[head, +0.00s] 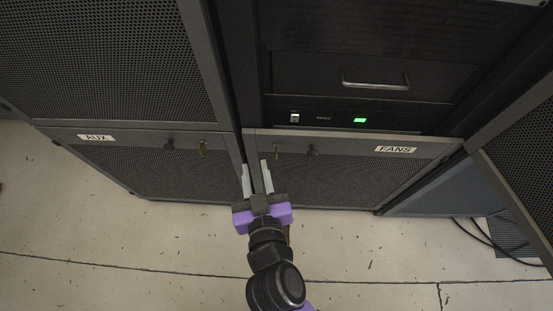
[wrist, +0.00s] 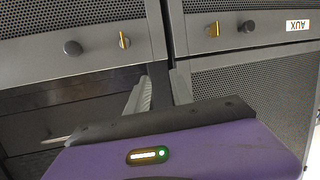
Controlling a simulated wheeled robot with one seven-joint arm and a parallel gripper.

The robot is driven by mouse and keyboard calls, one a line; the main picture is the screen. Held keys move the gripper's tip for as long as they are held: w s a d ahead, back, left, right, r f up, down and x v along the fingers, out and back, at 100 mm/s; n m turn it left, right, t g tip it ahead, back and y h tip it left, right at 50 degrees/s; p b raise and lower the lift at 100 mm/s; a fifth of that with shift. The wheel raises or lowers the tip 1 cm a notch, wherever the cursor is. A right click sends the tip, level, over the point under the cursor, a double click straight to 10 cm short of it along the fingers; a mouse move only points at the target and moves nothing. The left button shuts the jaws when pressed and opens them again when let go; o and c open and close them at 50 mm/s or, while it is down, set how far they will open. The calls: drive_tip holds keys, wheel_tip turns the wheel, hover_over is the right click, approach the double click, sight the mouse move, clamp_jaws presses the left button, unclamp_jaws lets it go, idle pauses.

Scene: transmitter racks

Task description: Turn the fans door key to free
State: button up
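The fans door (head: 345,172) is the mesh door at centre right in the head view, with a FANS label (head: 395,149). Its small brass key (head: 277,151) sits near the door's left edge, beside a dark round knob (head: 313,151). In the upside-down wrist view, this key (wrist: 124,41) stands roughly upright, left of the door gap. My gripper (head: 256,172) is open and empty, with two pale fingers apart, in front of the gap between the doors. In the head view it is just left of the key. The fingers (wrist: 160,88) also show below the key in the wrist view, not touching it.
The AUX door (head: 150,170) on the left has its own brass key (head: 201,149) and dark knob (head: 169,144). Above the fans door is a drawer handle (head: 375,85) and a green-lit panel (head: 360,120). Cables (head: 480,235) lie at right. The floor in front is clear.

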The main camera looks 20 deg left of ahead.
drive_tip(key=w+d+f+m+h, duration=0.1)
drive_tip(key=w+f+m+h, duration=0.2)
drive_tip(key=w+f, duration=0.4)
drive_tip(key=shift+w+d+f+h, duration=0.2)
drive_tip(key=shift+w+h, duration=0.2)
drive_tip(key=shift+w, duration=0.6)
clamp_jaws()
